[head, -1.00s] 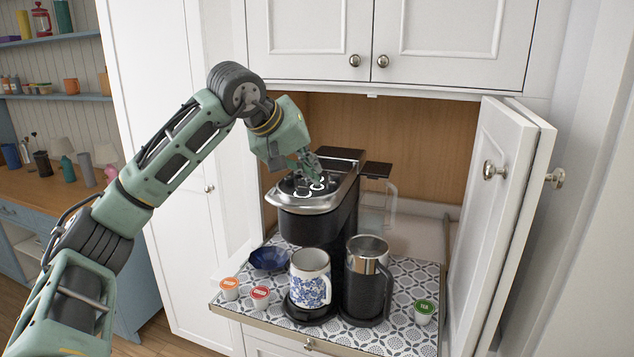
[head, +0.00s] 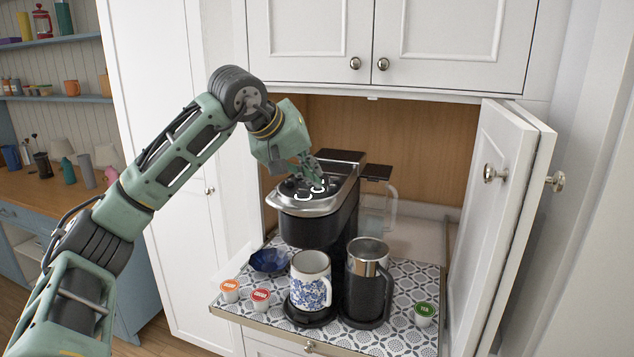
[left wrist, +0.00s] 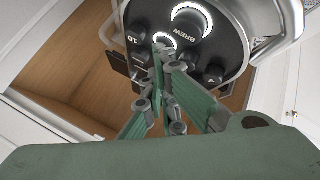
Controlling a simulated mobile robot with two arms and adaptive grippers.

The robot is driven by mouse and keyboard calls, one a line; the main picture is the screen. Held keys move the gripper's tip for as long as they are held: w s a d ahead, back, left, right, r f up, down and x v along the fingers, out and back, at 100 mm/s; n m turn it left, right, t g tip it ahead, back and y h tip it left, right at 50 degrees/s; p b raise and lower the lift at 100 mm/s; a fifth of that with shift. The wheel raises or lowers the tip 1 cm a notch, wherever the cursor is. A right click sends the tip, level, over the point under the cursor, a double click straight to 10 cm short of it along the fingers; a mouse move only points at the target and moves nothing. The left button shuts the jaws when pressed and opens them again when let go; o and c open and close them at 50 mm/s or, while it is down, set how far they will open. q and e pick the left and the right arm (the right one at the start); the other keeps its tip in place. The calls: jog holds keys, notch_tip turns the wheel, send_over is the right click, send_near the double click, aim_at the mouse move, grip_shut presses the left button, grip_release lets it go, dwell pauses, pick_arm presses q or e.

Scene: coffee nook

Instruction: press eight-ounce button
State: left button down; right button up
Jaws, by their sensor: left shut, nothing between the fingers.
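The coffee maker (head: 318,207), black with a silver-rimmed top, stands in the open cabinet. Its round control panel shows in the left wrist view, with a lit BREW button (left wrist: 190,20), a dark button marked 10 (left wrist: 135,36) and a dark one marked 4 (left wrist: 213,74). A smaller button with a lit white ring (left wrist: 164,40) is right at my fingertips; its label is hidden, so I cannot read whether it is the eight-ounce one. My left gripper (head: 312,174) is shut and empty, pointing down at the panel. Contact is hard to tell. My right gripper is out of view.
A blue-patterned mug (head: 310,283) stands on the machine's drip base. A dark steel-topped canister (head: 366,285) is beside it. A blue bowl (head: 268,260) and several pods lie on the patterned pull-out tray (head: 400,337). The open cabinet door (head: 490,220) bounds the right.

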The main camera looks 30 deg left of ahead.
pick_arm(q)
jog(key=shift+w+d+r+p, duration=0.1)
jog(key=shift+r+p, duration=0.4)
jog(key=shift+r, duration=0.1)
jog(key=shift+w+d+r+p, duration=0.1)
jog(key=shift+r+p, duration=0.4)
jog(key=shift+r, duration=0.05)
jog(key=shift+a+r, duration=0.1)
notch_tip(320, 180, up, 5)
jog(key=p, duration=0.5)
